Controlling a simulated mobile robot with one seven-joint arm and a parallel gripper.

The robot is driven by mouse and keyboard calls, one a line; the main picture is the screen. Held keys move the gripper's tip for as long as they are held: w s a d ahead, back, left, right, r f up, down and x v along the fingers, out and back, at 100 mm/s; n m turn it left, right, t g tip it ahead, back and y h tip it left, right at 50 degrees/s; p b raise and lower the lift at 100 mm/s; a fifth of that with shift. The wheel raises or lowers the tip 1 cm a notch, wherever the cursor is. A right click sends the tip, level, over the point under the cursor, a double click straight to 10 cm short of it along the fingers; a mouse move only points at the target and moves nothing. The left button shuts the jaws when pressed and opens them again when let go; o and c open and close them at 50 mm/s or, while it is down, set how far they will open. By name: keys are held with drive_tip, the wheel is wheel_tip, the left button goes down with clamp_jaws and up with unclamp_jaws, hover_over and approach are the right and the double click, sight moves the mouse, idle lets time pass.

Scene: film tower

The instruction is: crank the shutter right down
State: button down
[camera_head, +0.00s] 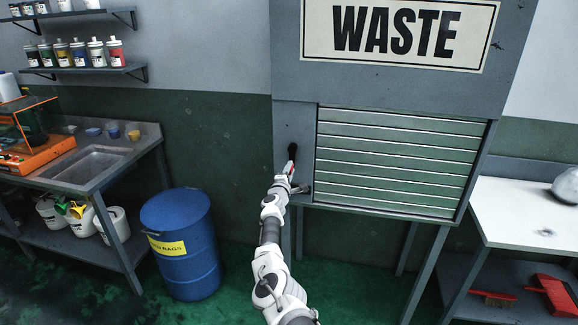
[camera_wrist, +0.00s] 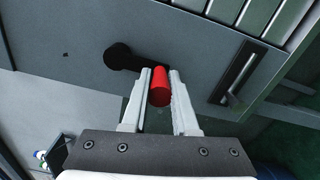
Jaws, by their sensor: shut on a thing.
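The slatted grey-green shutter (camera_head: 390,160) covers the opening under the WASTE sign in the head view, its slats reaching down close to the bottom frame. Some slats show at the top right of the wrist view (camera_wrist: 262,14). The black crank (camera_head: 293,150) sits on the panel left of the shutter. In the wrist view its round hub (camera_wrist: 118,56) is at upper left, and its arm runs right to a red handle (camera_wrist: 160,88). My gripper (camera_wrist: 160,82) is shut on the red handle, one finger on each side. In the head view my gripper (camera_head: 291,172) partly hides the handle.
A dark slot with a small lever (camera_wrist: 238,78) is beside the crank in the wrist view. A blue drum (camera_head: 183,245) stands left of my arm. A sink bench (camera_head: 95,165) is at left, a white table (camera_head: 525,212) at right. Green floor is open between.

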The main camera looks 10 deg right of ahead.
drive_tip(key=shift+d, duration=0.1)
idle(0.3)
drive_tip(key=c, duration=0.7)
unclamp_jaws()
